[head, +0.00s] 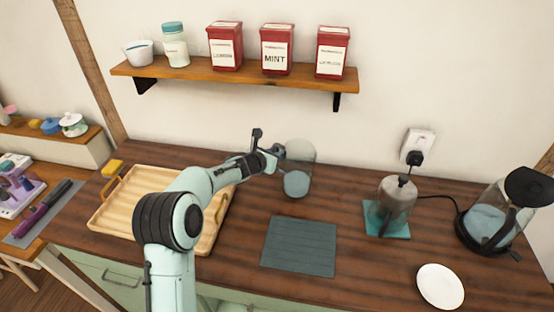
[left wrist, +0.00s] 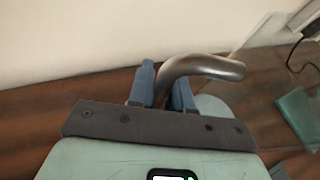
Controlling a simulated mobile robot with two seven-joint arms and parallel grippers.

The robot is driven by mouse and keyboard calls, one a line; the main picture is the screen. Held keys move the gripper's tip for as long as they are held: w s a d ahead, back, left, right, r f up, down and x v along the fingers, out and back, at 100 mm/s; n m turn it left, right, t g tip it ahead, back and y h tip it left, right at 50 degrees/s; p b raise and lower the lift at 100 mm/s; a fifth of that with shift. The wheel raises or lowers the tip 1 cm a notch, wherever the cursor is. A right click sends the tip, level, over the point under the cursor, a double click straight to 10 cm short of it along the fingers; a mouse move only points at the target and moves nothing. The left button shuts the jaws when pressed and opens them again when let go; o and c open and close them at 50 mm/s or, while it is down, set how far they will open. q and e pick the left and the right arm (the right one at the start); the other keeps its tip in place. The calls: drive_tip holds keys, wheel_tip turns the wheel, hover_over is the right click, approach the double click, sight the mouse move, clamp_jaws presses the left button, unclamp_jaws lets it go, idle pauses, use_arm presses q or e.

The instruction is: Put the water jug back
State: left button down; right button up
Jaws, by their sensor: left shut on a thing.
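The water jug (head: 299,160) is clear, with water in its lower part, and is upright at the back middle of the dark wooden counter. I cannot tell whether its base touches the counter. My left gripper (head: 277,152) is at its left side, shut on its handle. In the left wrist view the grey curved handle (left wrist: 205,67) sits between the blue fingers of my left gripper (left wrist: 166,85). A flat dark teal mat (head: 299,246) lies bare in front of the jug. My right gripper is out of view.
A pale wooden tray (head: 112,222) is at the left, partly behind my arm. At the right are a clear lidded vessel (head: 396,203) on a teal mat (head: 401,232), an electric kettle (head: 490,222) and a white plate (head: 440,286). A shelf (head: 190,74) with tins hangs above.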

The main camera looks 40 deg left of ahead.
use_arm(q)
drive_tip(key=shift+f, duration=0.15)
drive_tip(key=shift+w+f, duration=0.1)
drive_tip(key=c, duration=1.1)
unclamp_jaws()
drive_tip(key=shift+f, duration=0.1)
drive_tip(key=shift+o, duration=0.2)
drive_tip(key=b+v, duration=0.1)
drive_tip(key=v, duration=1.1)
drive_tip(key=shift+b, duration=0.3)
